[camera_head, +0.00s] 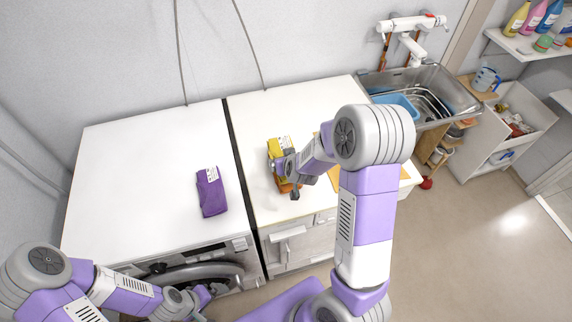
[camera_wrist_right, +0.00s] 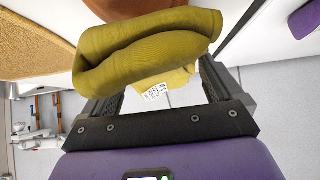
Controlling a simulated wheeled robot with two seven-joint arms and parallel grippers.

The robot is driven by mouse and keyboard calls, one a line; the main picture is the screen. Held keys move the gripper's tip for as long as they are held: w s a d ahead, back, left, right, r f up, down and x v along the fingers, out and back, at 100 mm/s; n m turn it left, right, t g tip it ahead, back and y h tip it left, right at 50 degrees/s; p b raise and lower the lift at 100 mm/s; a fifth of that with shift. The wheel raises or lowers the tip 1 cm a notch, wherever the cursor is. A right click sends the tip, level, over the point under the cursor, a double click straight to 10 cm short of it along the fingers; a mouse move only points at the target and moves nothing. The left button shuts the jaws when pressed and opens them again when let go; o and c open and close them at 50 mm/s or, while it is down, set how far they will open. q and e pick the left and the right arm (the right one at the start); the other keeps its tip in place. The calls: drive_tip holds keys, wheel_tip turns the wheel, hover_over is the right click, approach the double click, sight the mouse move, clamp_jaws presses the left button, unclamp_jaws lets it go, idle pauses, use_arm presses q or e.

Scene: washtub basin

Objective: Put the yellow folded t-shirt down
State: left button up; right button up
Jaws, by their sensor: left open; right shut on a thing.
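The yellow folded t-shirt (camera_head: 274,150) shows at the middle of the white counter in the head view, partly hidden by my right gripper (camera_head: 291,172). In the right wrist view the yellow folded t-shirt (camera_wrist_right: 150,45) fills the space between the two dark fingers of my right gripper (camera_wrist_right: 155,95), which is shut on it. A white printed label shows on the cloth. Something orange-brown lies just below or beside the shirt. Whether the shirt touches it is unclear. My left gripper (camera_head: 203,294) is low in front of the washing machine, open, and away from the shirt.
A purple folded cloth (camera_head: 211,191) lies on the white top of the washing machine (camera_head: 130,170) at left. A metal sink (camera_head: 440,85) with a blue basin (camera_head: 398,104) stands at the back right. The white counter (camera_head: 300,110) is clear behind the shirt.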

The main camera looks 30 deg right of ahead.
drive_tip(key=shift+f, duration=0.75)
drive_tip(key=shift+f, duration=0.1)
drive_tip(key=o, duration=0.9)
